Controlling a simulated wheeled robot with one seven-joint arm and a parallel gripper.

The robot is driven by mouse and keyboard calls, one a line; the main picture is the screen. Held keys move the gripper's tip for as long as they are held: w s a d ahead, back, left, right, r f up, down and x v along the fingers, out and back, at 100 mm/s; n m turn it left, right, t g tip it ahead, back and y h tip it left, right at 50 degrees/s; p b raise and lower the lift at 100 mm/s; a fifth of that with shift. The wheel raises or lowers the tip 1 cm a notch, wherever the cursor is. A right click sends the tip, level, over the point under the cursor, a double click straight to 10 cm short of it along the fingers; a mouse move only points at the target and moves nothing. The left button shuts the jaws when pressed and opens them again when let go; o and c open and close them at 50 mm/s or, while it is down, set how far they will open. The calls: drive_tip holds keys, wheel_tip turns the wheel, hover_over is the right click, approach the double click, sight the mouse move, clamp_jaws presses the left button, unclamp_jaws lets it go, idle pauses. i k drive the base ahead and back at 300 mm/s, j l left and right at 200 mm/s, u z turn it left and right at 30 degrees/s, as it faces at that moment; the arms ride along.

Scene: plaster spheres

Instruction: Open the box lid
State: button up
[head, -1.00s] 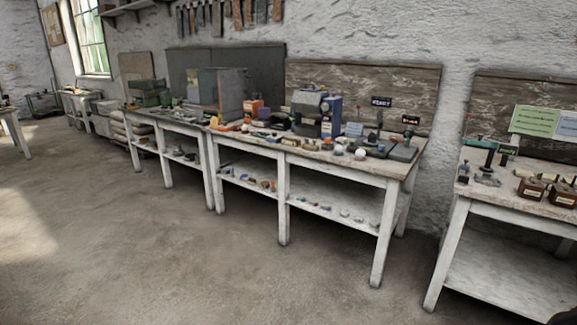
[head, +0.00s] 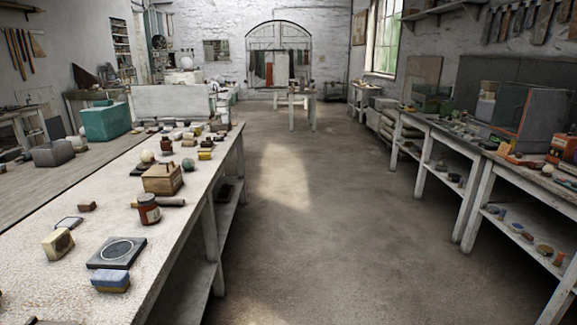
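A small brown wooden box (head: 162,179) stands on the long pale table (head: 40,290) at left. Its lid appears shut, with a small handle-like piece on top. A brown jar (head: 148,209) with a label stands just in front of it. A pale ball (head: 147,156) sits behind it to the left. A teal box (head: 105,121) and a grey stone-like box (head: 53,152) stand farther left. I cannot tell which box the task means. My gripper is not in view.
A dark square plate with a ring (head: 117,252), a blue sponge-like block (head: 110,281) and a yellowish block (head: 58,244) lie on the near table. A clear floor aisle (head: 320,220) runs between it and the cluttered right workbench (head: 470,150).

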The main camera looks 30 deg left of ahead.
sight(168, 169)
drive_tip(key=i+j+u, duration=0.15)
drive_tip(key=i+u, duration=0.7)
drive_tip(key=i, duration=0.15)
drive_tip(key=i+u, duration=0.4)
drive_tip(key=i+l+u, duration=0.25)
drive_tip(key=i+u, duration=0.15)
drive_tip(key=i, duration=0.2)
drive_tip(key=i+j+u, duration=0.15)
drive_tip(key=i+u, duration=0.3)
drive_tip(key=i+j+u, duration=0.1)
drive_tip(key=i+u, duration=0.15)
drive_tip(key=u, duration=0.2)
drive_tip(key=i, duration=0.25)
drive_tip(key=j+u, duration=0.05)
